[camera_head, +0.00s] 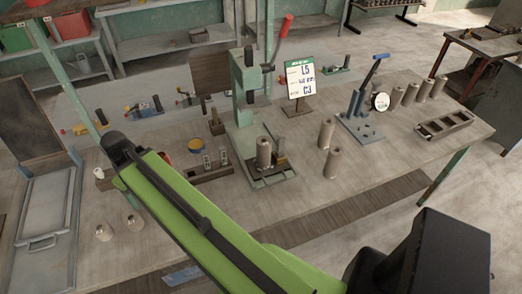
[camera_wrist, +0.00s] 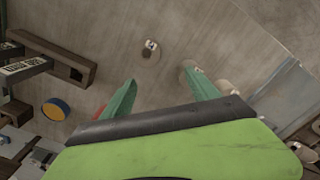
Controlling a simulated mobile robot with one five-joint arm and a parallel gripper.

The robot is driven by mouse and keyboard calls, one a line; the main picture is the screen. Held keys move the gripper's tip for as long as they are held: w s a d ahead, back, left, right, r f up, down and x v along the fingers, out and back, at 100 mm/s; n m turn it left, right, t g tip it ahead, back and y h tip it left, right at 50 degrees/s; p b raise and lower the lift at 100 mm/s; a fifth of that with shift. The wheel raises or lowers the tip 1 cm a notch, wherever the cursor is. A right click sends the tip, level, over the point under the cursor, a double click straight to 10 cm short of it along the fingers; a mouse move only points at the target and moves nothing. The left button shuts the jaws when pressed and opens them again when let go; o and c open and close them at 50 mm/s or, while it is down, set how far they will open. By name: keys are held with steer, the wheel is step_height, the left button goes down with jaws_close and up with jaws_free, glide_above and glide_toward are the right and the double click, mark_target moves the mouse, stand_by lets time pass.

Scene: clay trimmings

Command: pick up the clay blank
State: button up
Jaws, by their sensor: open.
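Several tan clay-like cylinders stand on the bench in the head view: one on the green press (camera_head: 265,152), two beside it (camera_head: 326,134) (camera_head: 333,163), and a row at the right (camera_head: 410,94). Two small tapered tan pieces (camera_head: 104,232) (camera_head: 134,225) stand at the lower left. I cannot tell which is the clay blank. My gripper (camera_wrist: 160,76) is open in the wrist view, with nothing between its fingers. My arm hides part of the bench.
A wooden block with holes (camera_wrist: 70,66) and a blue-rimmed yellow tin (camera_wrist: 55,110) lie at the left of the wrist view. The green press (camera_head: 245,95), a sign (camera_head: 301,78) and a blue-lever tool (camera_head: 365,105) stand on the bench. A grey tray (camera_head: 45,208) is at far left.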

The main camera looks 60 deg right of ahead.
steer(key=shift+o, duration=0.7)
steer(key=s+d+r+p, duration=0.2)
steer(key=d+r, duration=0.1)
steer(key=d, duration=0.5)
steer(key=s+d+r+n+p, duration=0.1)
steer(key=d+r+p, duration=0.1)
steer(key=d, duration=0.7)
steer(key=shift+s+d+r+n, duration=0.2)
steer(key=shift+s+r+n, duration=0.15)
steer(key=shift+r, duration=0.25)
steer(key=n+p, duration=0.4)
steer(key=p, duration=0.3)
glide_toward(263, 140)
steer(key=shift+m, duration=0.25)
step_height(263, 140, down, 11)
steer(key=b, duration=1.3)
steer(key=shift+a+f, duration=0.1)
steer(key=shift+f, duration=0.05)
step_height(263, 140, down, 5)
steer(key=b, duration=0.5)
steer(key=shift+s+f, duration=0.1)
steer(key=shift+f, duration=0.05)
steer(key=shift+r, duration=0.2)
steer(key=shift+c, duration=0.2)
jaws_close()
